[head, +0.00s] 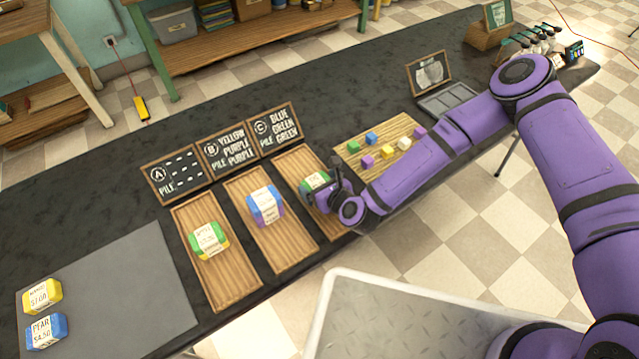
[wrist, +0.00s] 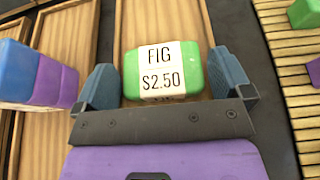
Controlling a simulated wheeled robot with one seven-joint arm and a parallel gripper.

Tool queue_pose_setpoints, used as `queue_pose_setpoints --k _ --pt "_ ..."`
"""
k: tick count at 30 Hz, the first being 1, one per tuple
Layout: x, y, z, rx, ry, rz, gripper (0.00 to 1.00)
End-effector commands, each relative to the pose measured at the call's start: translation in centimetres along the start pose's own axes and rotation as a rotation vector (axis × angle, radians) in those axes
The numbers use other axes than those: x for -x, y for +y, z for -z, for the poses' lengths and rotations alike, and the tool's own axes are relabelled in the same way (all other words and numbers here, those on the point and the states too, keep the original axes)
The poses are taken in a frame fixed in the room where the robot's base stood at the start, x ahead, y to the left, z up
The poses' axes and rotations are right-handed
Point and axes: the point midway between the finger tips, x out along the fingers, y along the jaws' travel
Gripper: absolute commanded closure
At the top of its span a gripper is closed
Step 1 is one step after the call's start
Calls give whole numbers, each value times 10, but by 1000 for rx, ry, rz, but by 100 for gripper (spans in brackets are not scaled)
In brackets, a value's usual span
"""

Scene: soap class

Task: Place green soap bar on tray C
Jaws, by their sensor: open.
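A green soap bar (wrist: 163,72) with a white label reading FIG $2.50 lies between my gripper's fingers in the wrist view. My gripper (wrist: 165,85) is open, with one finger on each side of the bar; contact is unclear. In the head view this green bar (head: 312,181) is on or just above tray C (head: 292,163), with my gripper (head: 330,186) at its right, partly covering it. I cannot tell whether another bar lies beneath it. The sign for C (head: 274,129) reads blue, green, green.
Tray A (head: 232,291) holds green and yellow soap. Tray B (head: 283,247) holds blue and purple soap. A yellow bar (head: 42,296) and a blue bar (head: 46,331) lie on the grey mat (head: 130,285). A slatted board (head: 372,135) with small cubes lies right of tray C.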

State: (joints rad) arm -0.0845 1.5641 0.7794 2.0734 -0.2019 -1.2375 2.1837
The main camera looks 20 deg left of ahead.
Motion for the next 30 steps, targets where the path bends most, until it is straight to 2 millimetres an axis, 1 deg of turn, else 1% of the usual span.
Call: queue_pose_setpoints --k 5,12,18,24,30 --pt "25 -1 0 -2 0 0 0" --pt "74 0 0 -3 1 0 0" --pt "105 0 0 -3 0 0 0" --pt "119 0 0 -1 0 0 0" --pt "120 0 0 0 -1 1 0"
